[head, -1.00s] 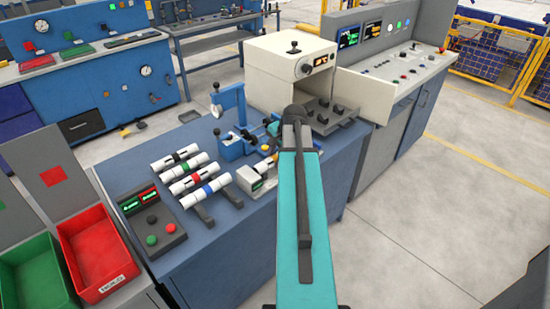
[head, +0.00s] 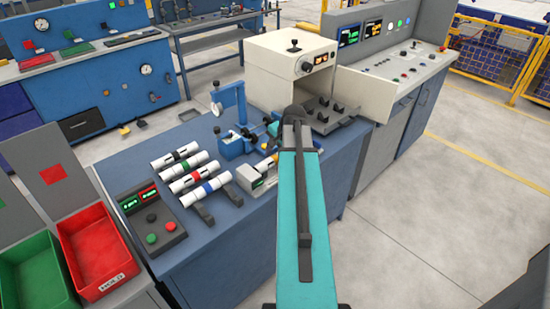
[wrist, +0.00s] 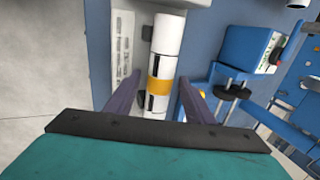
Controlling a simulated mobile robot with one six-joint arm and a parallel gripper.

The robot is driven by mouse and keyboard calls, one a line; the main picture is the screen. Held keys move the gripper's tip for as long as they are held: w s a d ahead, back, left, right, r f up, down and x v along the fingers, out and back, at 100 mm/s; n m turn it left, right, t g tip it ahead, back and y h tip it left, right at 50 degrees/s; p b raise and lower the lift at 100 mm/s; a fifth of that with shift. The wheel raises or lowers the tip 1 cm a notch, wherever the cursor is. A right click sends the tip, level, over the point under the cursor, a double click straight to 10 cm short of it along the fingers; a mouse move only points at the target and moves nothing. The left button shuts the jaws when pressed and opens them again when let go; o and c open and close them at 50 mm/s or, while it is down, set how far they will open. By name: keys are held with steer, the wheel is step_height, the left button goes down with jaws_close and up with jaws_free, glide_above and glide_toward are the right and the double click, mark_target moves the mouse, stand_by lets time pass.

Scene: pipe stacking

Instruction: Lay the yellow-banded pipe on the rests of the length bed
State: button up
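The yellow-banded pipe (wrist: 160,86) is white and lies lengthwise along the pale length bed (wrist: 122,38) in the wrist view, with dark rests at its left side. My gripper (wrist: 159,76) is open, one finger on each side of the pipe with a gap between. In the head view the pipe (head: 263,164) shows only in part beside the bed (head: 248,178) with its green display. My arm hides the gripper and the rest of the pipe there. I cannot tell exactly how the pipe touches the rests.
A blue fixture (head: 232,146) with a tall post stands close behind the bed. Several white banded pipes (head: 190,178) lie on a rack to the left. A cream machine (head: 290,70) stands at the back. A button box (head: 150,218) and red bin (head: 97,252) are left.

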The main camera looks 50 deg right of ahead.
steer(key=shift+r, duration=0.1)
stand_by(0.3)
steer(key=b+v, duration=0.2)
steer(key=v, duration=1.1)
steer(key=shift+s+r, duration=0.15)
steer(key=shift+r, duration=0.15)
steer(key=shift+a, duration=0.1)
stand_by(1.0)
